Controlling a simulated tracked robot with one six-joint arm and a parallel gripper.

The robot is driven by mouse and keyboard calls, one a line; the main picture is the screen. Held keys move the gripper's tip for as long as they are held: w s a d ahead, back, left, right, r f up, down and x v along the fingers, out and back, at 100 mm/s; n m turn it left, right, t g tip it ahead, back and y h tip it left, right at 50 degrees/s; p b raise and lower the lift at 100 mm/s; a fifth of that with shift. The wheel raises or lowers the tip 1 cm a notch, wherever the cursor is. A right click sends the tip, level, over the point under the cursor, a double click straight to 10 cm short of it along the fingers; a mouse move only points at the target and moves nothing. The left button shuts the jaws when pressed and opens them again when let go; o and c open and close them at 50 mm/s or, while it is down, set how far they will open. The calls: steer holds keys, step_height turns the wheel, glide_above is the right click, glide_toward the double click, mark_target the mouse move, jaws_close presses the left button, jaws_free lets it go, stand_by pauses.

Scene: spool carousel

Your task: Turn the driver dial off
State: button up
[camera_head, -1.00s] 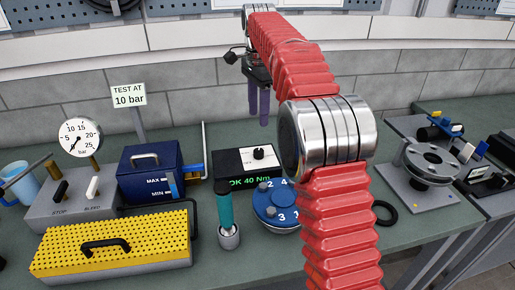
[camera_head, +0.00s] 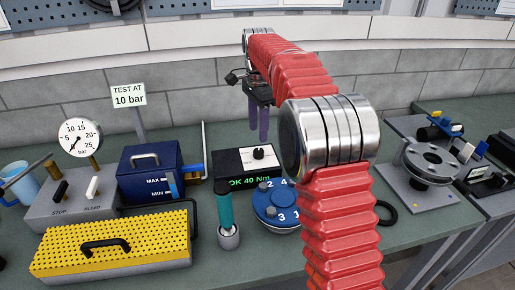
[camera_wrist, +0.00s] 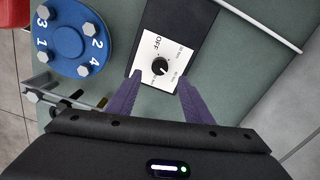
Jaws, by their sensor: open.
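The driver dial is a black knob (camera_head: 258,153) on a white plate on top of a black box (camera_head: 230,162). The box's front shows a green "OK 40 Nm" display (camera_head: 258,181). In the wrist view the knob (camera_wrist: 160,66) sits on its plate with an "OFF" label and smaller, unreadable marks. Its white pointer line is too small to read surely. My gripper (camera_head: 259,138) is open, with two purple fingers pointing down above and behind the box. In the wrist view the fingers (camera_wrist: 150,92) stand apart, with the knob ahead between their tips, not touched.
A blue numbered disc (camera_head: 275,212) with bolts stands in front of the box, beside a teal-handled driver (camera_head: 225,212) in a holder. A blue tank (camera_head: 150,180) and a yellow perforated cover (camera_head: 110,247) are left. A thin white rod (camera_head: 204,150) stands left of the box.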

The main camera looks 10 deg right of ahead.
mark_target(258, 150)
step_height(258, 150, down, 8)
steer(key=shift+f, duration=0.15)
stand_by(0.3)
steer(key=c, duration=1.1)
